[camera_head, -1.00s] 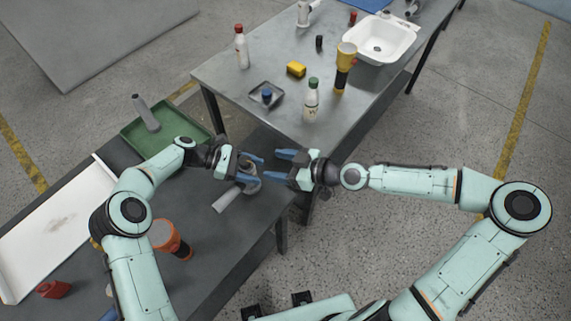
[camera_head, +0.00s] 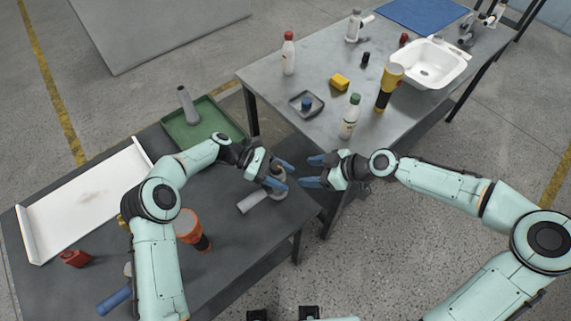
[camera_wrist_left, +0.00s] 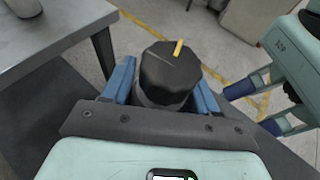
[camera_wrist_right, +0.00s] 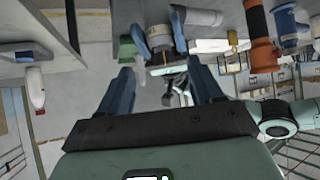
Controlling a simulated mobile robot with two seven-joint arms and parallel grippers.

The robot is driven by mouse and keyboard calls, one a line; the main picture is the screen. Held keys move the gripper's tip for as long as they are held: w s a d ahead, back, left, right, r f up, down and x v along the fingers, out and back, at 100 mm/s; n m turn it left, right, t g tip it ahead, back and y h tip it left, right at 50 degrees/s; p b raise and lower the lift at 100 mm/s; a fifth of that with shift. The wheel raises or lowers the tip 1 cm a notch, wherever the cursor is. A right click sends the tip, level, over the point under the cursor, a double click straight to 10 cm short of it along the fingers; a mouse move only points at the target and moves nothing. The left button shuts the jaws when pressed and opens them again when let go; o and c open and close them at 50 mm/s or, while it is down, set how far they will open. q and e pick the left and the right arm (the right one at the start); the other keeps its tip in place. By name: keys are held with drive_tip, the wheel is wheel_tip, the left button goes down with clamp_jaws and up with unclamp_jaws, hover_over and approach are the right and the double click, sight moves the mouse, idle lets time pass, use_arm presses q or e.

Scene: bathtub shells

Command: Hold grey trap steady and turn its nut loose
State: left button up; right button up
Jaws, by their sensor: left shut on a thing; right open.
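The grey trap (camera_head: 251,203) lies on the near dark table by its right end, its light pipe pointing to the lower left. My left gripper (camera_head: 287,174) is over the trap and shut on it. In the left wrist view, the trap's black ribbed nut (camera_wrist_left: 168,72) with a yellow mark stands up between the blue fingers. The fingers partly hide the body below it. My right gripper (camera_head: 307,170) is open and empty, a short gap to the right of the left fingertips. The trap's pipe also shows beyond it in the right wrist view (camera_wrist_right: 203,17).
The far table (camera_head: 315,75) holds bottles, a yellow flashlight (camera_head: 388,88) and a sink (camera_head: 434,65).

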sight(276, 165)
wheel_tip(276, 165, up, 6)
drive_tip(key=w+n+g, duration=0.2)
drive_tip(key=shift+h, duration=0.3)
drive_tip(key=x, duration=1.2)
drive_tip(key=shift+a+r, duration=0.1)
drive_tip(key=shift+a, duration=0.25)
